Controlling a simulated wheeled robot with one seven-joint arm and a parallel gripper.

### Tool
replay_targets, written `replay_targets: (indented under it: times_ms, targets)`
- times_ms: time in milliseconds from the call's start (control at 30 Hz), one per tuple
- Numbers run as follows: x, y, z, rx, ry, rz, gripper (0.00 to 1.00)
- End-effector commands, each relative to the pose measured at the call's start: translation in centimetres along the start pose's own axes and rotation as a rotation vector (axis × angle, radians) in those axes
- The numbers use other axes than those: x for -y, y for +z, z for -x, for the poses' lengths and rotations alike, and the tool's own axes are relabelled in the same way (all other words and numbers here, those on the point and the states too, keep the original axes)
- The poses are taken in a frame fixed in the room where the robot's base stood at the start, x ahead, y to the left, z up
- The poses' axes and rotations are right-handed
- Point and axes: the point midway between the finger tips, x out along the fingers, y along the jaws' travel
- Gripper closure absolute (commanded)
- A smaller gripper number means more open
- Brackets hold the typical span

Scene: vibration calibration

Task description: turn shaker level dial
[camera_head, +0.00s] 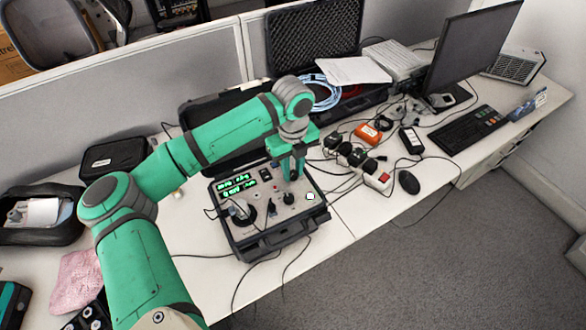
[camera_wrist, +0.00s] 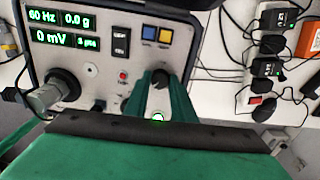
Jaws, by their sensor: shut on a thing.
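The shaker calibrator (camera_head: 278,222) sits in an open black case on the desk. Its panel also shows in the wrist view (camera_wrist: 105,88), with lit green displays (camera_wrist: 64,28) reading 60 Hz, 0.0 g and 0 mV; a fourth readout is too small to read surely. My gripper (camera_head: 292,176) points down at the panel's upper right part. In the wrist view its green fingers (camera_wrist: 160,84) are closed around a black dial (camera_wrist: 160,76) below a blue and a yellow button. Much of the dial is hidden by the fingers, and its pointer mark cannot be made out.
A round shaker head (camera_wrist: 62,90) with a cable stands at the panel's left. Black adapters and a power strip (camera_head: 379,178) with cables lie right of the case, near a mouse (camera_head: 408,182). A keyboard (camera_head: 468,128) and monitor (camera_head: 470,48) stand farther right.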

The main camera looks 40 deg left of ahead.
Motion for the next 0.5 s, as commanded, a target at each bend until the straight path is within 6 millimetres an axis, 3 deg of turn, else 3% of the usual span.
replay_targets:
  times_ms: [267,500]
  targets:
    - [0.0,0.07,0.07,0.002,0.001,-0.089,0.99]
    - [-0.02,0.12,0.11,0.003,0.002,-0.274,0.99]
